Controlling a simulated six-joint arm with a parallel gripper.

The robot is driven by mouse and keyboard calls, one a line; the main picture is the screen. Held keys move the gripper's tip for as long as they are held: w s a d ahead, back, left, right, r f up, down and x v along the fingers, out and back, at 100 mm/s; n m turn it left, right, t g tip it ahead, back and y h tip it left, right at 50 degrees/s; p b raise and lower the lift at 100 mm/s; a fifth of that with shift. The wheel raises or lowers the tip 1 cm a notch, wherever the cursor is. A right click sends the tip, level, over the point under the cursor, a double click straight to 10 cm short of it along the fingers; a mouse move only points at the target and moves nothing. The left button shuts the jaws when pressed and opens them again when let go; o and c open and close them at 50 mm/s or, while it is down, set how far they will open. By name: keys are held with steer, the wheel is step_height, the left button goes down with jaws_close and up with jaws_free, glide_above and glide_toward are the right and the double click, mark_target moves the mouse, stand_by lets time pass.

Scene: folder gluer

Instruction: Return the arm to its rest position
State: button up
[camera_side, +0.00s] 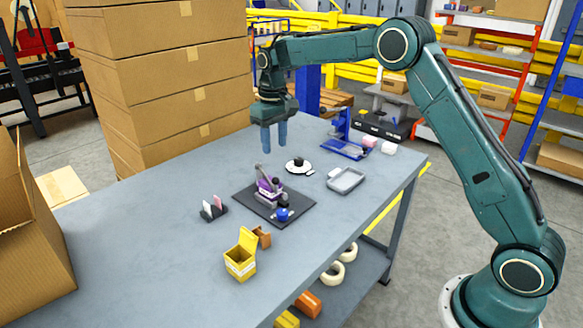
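My gripper (274,147) hangs above the far part of the grey worktable (130,235), pointing down. Its two blue fingers look a little apart, with nothing seen between them. The fingertips appear clear of the table and of the things on it. My arm reaches from its base at the lower right up and over the table to the left.
A purple device (268,187) stands on a dark mat (299,214). Nearby are a white dish (292,169), grey tray (346,181), blue stand (345,148), open yellow box (241,261) and card holder (214,211). Stacked cartons (165,75) rise behind.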

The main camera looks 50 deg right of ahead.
steer(key=s+a+r+t, duration=0.3)
steer(key=s+r, duration=1.1)
steer(key=s, duration=0.5)
steer(key=s+a+f+t, duration=0.1)
steer(key=s+f, duration=0.3)
steer(key=s, duration=1.6)
steer(key=shift+t, duration=0.8)
